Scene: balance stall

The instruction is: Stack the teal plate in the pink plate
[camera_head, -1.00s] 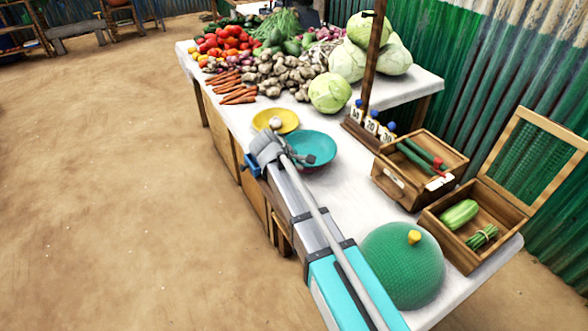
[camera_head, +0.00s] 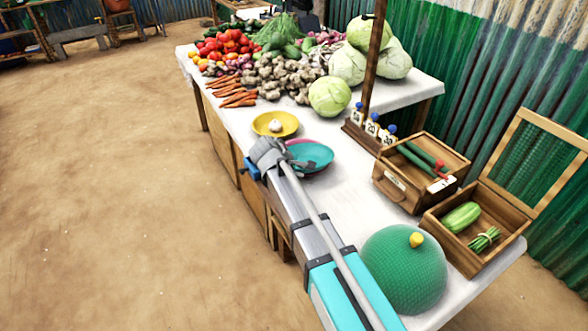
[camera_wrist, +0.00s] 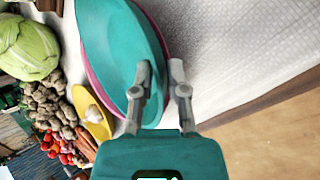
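The teal plate (camera_head: 314,156) lies over the pink plate (camera_head: 303,142), whose rim shows along its back left edge. In the wrist view the teal plate (camera_wrist: 112,50) has the pink plate's rim (camera_wrist: 157,28) showing on both sides. It sits inside or on the pink plate, somewhat off centre; I cannot tell whether it rests flat. My gripper (camera_wrist: 160,67) is open, with one finger over the teal plate's inside and the other outside the plates' edge. A gap shows between the fingertips. In the head view my gripper (camera_head: 270,155) is at the plates' left edge, its fingers mostly hidden.
A yellow plate (camera_head: 267,132) with a garlic bulb (camera_head: 275,126) stands just behind. A wooden scale box (camera_head: 408,190), a vegetable crate (camera_head: 455,250) and a green dome (camera_head: 405,270) stand to the right. Vegetables fill the table's back. White table is clear right of the plates.

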